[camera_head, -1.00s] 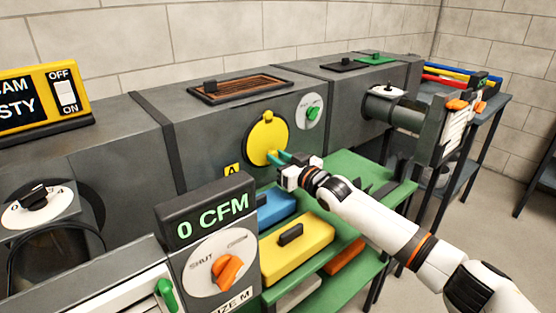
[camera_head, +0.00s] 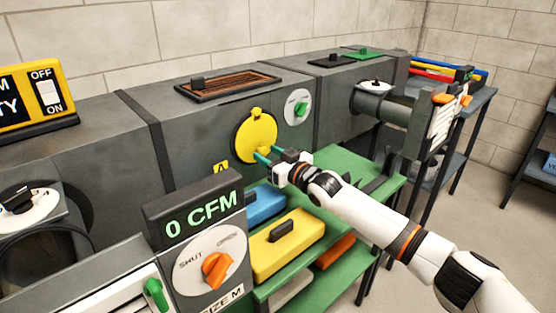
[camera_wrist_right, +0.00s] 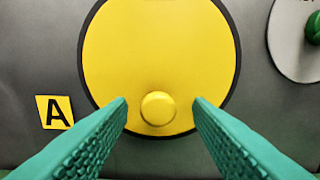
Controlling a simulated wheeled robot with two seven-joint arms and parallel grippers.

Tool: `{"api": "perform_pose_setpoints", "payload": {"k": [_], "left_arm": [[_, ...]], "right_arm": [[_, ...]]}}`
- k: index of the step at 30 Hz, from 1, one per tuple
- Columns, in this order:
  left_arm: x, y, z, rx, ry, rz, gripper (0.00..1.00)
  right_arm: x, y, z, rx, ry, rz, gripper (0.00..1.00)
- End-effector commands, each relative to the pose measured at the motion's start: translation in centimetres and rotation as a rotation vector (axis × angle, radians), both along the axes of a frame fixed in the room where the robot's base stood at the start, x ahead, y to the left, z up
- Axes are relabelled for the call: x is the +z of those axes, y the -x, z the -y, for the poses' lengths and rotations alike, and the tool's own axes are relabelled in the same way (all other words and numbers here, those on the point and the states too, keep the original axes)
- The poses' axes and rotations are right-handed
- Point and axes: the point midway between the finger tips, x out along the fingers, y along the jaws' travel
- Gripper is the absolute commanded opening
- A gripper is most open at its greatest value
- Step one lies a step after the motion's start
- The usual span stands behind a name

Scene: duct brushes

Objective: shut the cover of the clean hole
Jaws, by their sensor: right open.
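The round yellow cover (camera_head: 256,134) sits flat over its dark-rimmed hole in the grey duct's front, with a small pivot at its top. In the right wrist view the yellow cover (camera_wrist_right: 158,50) fills the dark ring where its edge shows; its top is cut off. Its round knob (camera_wrist_right: 158,108) is near the lower edge. My right gripper (camera_head: 266,153) is open in front of the cover's lower part. In the right wrist view its teal fingers (camera_wrist_right: 160,103) stand on either side of the knob, with a gap on both sides. My left gripper is not in view.
A yellow "A" label (camera_head: 221,168) is left of the cover. A white dial with a green knob (camera_head: 299,107) is to its right. Below, a green shelf (camera_head: 345,160) bears blue and yellow brushes (camera_head: 289,246). A 0 CFM panel (camera_head: 197,219) stands in front.

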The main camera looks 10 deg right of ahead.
Motion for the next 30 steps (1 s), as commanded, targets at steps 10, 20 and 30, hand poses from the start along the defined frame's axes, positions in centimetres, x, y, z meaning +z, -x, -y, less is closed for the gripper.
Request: {"api": "perform_pose_setpoints", "payload": {"k": [10,20,30], "left_arm": [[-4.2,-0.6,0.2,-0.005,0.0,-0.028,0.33],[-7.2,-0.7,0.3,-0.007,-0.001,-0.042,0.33],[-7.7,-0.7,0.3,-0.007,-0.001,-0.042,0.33]], "right_arm": [[0.0,4.6,3.5,-0.002,0.002,-0.002,0.46],[0.0,8.9,6.6,-0.002,0.002,0.0,0.46],[0.0,9.5,7.0,-0.002,0.002,0.001,0.46]]}}
